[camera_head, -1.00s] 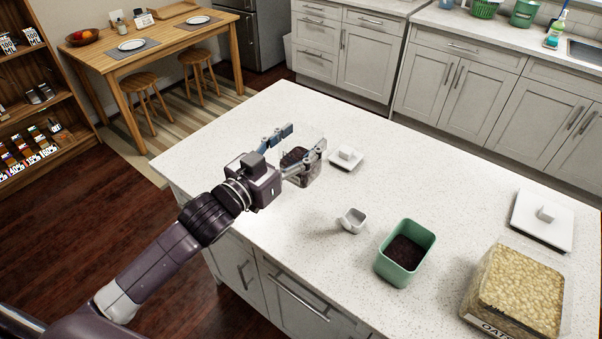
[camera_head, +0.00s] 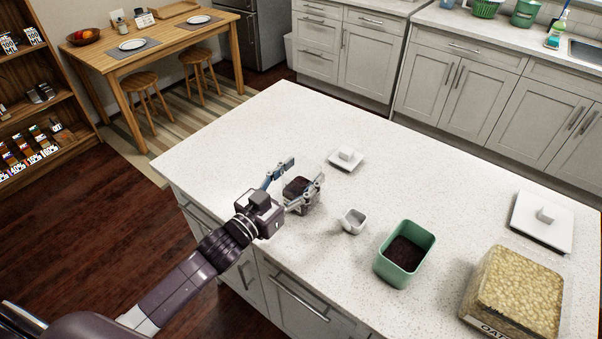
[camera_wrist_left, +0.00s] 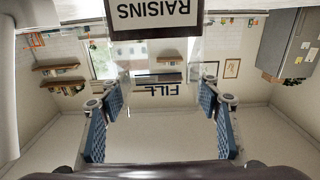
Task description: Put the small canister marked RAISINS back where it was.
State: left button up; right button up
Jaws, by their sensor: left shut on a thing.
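The small clear canister (camera_head: 299,187) with dark contents is between the fingers of my left gripper (camera_head: 307,169), near the counter's front left edge. In the left wrist view its RAISINS label (camera_wrist_left: 154,13) appears upside down at the top, with the word FILL (camera_wrist_left: 157,90) on the clear wall below. My left gripper is shut on it; the fingers also show in the left wrist view (camera_wrist_left: 162,103). I cannot tell whether its base touches the counter. A white square lid with a knob (camera_head: 346,160) lies behind it. My right gripper is not in view.
A white scoop (camera_head: 353,221), a green tub (camera_head: 414,228) with dark contents, an oats container (camera_head: 518,290) and a large white lid (camera_head: 543,222) stand to the right on the counter (camera_head: 430,180). A wooden shelf (camera_head: 68,95) with labelled goods is at far left.

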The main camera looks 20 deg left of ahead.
pick_arm(q)
jog(key=o, duration=1.5)
jog(key=shift+f, duration=0.15)
jog(key=o, duration=0.5)
jog(key=shift+c, duration=0.2)
jog(key=shift+r, duration=0.25)
jog(key=shift+s+a+f, duration=0.1)
jog(key=shift+s+f, duration=0.1)
jog(key=shift+s, duration=0.1)
jog(key=b+v, duration=0.2)
jog(key=v, duration=0.9)
jog(key=shift+s+r, duration=0.2)
